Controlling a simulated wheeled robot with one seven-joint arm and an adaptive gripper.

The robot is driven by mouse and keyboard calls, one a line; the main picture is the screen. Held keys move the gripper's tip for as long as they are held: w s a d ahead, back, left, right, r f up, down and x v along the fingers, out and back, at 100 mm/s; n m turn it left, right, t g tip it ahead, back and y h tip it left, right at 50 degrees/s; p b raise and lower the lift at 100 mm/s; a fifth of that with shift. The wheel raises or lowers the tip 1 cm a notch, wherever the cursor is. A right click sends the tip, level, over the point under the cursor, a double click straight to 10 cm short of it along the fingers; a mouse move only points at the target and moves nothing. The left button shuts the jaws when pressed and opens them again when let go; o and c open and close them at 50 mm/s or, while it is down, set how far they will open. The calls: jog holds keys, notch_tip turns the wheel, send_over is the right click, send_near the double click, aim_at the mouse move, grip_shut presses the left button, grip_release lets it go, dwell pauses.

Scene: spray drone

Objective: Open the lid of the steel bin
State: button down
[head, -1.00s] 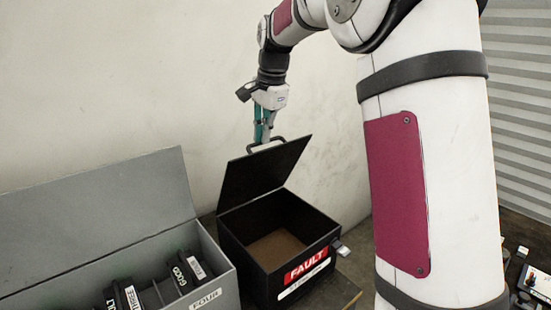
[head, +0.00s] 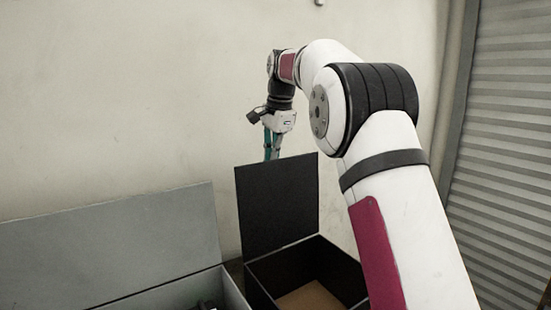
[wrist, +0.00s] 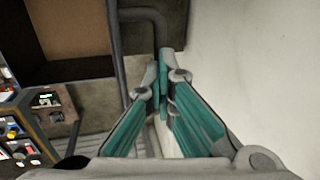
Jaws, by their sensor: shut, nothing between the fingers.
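The dark bin (head: 335,265) stands low in the head view, and its lid (head: 277,205) is raised, standing nearly upright at the back. A brown floor shows inside it. My gripper (head: 272,154) points down just behind the lid's top edge, and the fingertips are partly hidden by the lid. In the wrist view my gripper (wrist: 163,78) has its two teal fingers closed together with nothing between them. A grey bar handle (wrist: 148,14) runs beside and beyond the fingertips. I cannot tell whether they touch it.
A grey box (head: 160,300) with its own raised lid (head: 115,245) stands to the left of the dark bin. A plain wall (head: 120,100) is close behind my gripper. A ribbed shutter (head: 505,160) is at the right. The wrist view shows a panel of coloured parts (wrist: 20,135) at left.

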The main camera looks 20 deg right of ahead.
jog(key=shift+s+d+f+g, duration=0.15)
jog(key=shift+f+g, duration=0.25)
jog(key=shift+f, duration=0.8)
jog(key=c, duration=1.7)
grip_release()
jog(key=shift+s+r, duration=0.2)
jog(key=shift+r, duration=1.15)
jog(key=shift+s+r, duration=0.25)
jog(key=shift+r, duration=1.05)
jog(key=shift+s+r, duration=0.2)
jog(key=shift+r, duration=1.15)
